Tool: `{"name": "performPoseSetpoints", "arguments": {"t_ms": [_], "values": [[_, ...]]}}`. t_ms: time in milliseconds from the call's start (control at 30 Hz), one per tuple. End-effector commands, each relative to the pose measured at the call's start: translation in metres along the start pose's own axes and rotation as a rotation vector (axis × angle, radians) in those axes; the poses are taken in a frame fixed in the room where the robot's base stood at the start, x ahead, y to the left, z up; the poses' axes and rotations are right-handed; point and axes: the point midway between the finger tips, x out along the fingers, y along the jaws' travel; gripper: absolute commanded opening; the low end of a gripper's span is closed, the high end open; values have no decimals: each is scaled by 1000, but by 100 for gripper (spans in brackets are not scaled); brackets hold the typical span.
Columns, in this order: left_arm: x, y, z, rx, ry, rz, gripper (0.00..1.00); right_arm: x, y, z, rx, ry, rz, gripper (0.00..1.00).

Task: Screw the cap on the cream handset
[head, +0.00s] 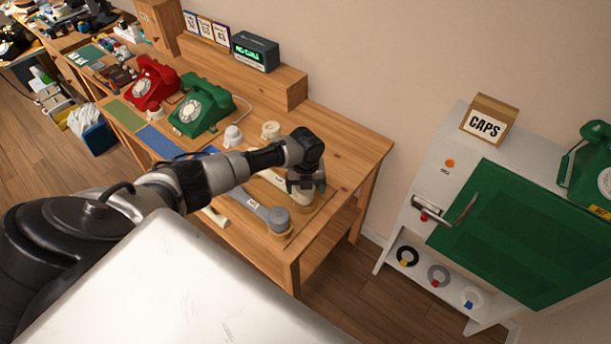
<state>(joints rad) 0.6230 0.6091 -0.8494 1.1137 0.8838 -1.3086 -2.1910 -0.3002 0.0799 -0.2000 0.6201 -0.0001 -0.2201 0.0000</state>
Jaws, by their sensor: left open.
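A cream handset (274,179) lies on the wooden workbench, partly hidden by my left arm and gripper. My left gripper (306,187) is open and points down over the right end of this handset. I cannot tell whether its fingers touch the handset or whether a cap is there. A cream round part (271,129) stands on the bench behind my arm, and a white one (233,135) stands to its left. My right gripper is not in view.
A grey handset (262,209) lies in front of the cream one. Red (151,82) and green (201,106) dial phones stand further left.

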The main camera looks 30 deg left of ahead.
Motion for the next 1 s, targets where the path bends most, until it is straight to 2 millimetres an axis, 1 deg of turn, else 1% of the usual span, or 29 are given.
{"name": "performPoseSetpoints", "arguments": {"t_ms": [33, 100, 233, 333, 667, 933, 967, 1000], "values": [[-4, 0, -1, -73, 3, 0, 83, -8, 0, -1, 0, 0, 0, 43], [-3, 0, -1, -172, 3, -1, 83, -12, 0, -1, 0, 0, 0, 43], [-2, 0, 0, -290, 2, 0, 83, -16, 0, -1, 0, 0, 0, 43], [0, 0, 0, -316, 1, 0, 83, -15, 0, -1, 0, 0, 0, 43], [0, 0, 0, -313, 1, 0, 83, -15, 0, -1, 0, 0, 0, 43], [0, 0, 0, -312, 1, 0, 42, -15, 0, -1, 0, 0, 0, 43], [0, 0, 0, -312, 1, 0, 38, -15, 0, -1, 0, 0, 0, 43], [0, 0, 0, -312, 0, 0, 37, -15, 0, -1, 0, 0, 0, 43]]}}
